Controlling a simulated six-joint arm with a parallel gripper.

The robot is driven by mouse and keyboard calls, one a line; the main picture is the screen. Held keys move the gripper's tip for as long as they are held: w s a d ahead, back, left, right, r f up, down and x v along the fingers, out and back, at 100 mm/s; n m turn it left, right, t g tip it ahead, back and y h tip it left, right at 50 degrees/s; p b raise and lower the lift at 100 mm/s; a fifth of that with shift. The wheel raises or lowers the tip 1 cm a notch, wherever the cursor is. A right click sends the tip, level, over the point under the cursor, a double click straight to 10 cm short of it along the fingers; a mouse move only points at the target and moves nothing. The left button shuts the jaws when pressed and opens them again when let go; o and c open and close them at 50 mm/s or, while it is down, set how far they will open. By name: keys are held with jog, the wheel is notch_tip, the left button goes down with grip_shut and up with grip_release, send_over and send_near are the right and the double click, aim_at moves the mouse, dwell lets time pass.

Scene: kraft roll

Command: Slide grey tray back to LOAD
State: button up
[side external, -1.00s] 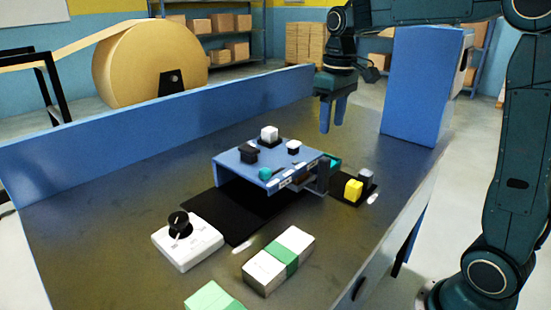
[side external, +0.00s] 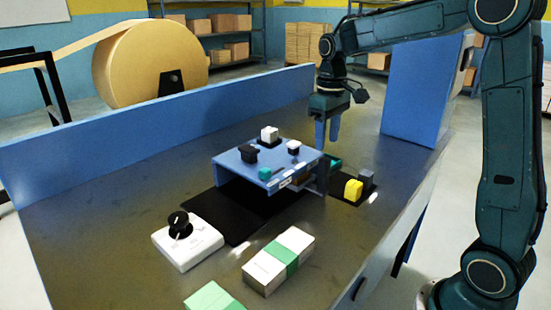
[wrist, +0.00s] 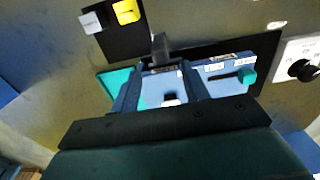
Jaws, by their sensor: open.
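My gripper (side external: 327,140) is open and empty, fingers down, at the right rear edge of a raised blue platform (side external: 229,161). In the wrist view its fingers (wrist: 161,68) straddle part of the blue platform from above, apart from each other. A dark grey upright piece (side external: 321,178) stands at the platform's right front corner; it also shows in the wrist view (wrist: 159,46). I cannot tell whether it belongs to the grey tray, and no whole grey tray is clearly visible. A teal piece (side external: 334,161) lies beside the platform, partly hidden behind the fingers.
The platform carries black, white and teal controls. A yellow block (side external: 353,190) and a grey block (side external: 366,177) sit on a black pad to the right. A white dial box (side external: 188,242) and a green-banded white block (side external: 279,262) stand in front. A tall blue box (side external: 415,95) stands behind right.

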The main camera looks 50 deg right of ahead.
aim_at(324, 169)
notch_tip(324, 169, down, 10)
jog(key=shift+r, duration=0.25)
dwell(0.4)
grip_shut()
